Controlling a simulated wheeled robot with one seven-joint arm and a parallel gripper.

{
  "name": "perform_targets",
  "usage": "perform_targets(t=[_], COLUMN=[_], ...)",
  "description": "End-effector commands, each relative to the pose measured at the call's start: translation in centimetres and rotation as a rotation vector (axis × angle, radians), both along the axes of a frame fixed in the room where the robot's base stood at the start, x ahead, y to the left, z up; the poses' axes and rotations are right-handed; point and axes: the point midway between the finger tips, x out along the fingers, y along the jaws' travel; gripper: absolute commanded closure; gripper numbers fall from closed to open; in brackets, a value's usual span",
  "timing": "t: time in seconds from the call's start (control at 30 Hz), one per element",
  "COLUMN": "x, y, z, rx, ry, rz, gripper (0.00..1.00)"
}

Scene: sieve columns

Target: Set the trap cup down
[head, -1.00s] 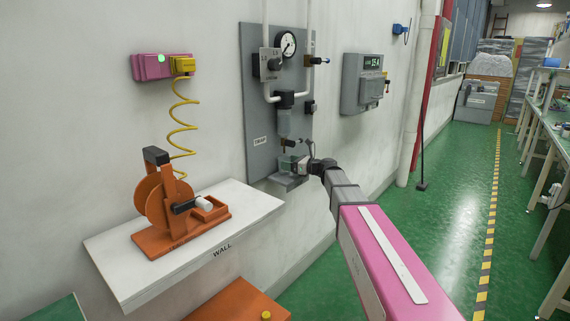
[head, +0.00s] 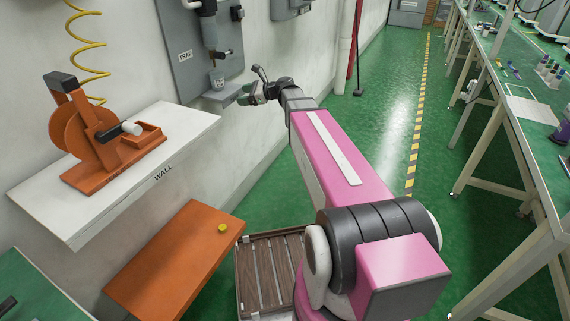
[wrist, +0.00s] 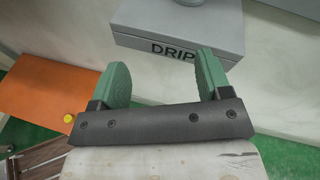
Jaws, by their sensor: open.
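The trap cup (head: 217,79) is a small pale grey cup. It stands upright on the small grey ledge (head: 224,94) under the tap of the wall panel marked TRAP. My gripper (head: 243,94) is just right of the ledge in the head view, apart from the cup. In the wrist view my gripper (wrist: 163,76) has its two green fingers spread with nothing between them. The ledge marked DRIP (wrist: 180,28) is beyond the fingertips there. A grey rounded base at the top edge of that view is mostly cut off.
A white wall shelf (head: 190,125) holds an orange reel device (head: 100,135). An orange board with a yellow knob (head: 175,255) and a slatted wooden tray (head: 240,280) lie lower down. Green floor is free to the right, before a long workbench (head: 530,110).

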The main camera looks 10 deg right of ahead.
Motion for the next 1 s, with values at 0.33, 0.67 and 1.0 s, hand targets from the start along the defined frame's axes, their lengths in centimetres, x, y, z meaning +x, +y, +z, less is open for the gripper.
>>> perform_targets(t=[0.33,0.67,1.0], x=[-12.4,-23.2,-25.2], y=[-3.4,-10.9,-13.0], z=[-14.5,-22.1,-23.0], rx=[-0.781,-1.274,-1.341], ry=[-0.352,-0.585,-0.625], rz=[0.475,1.239,1.469], gripper=[0.29,0.29,0.29])
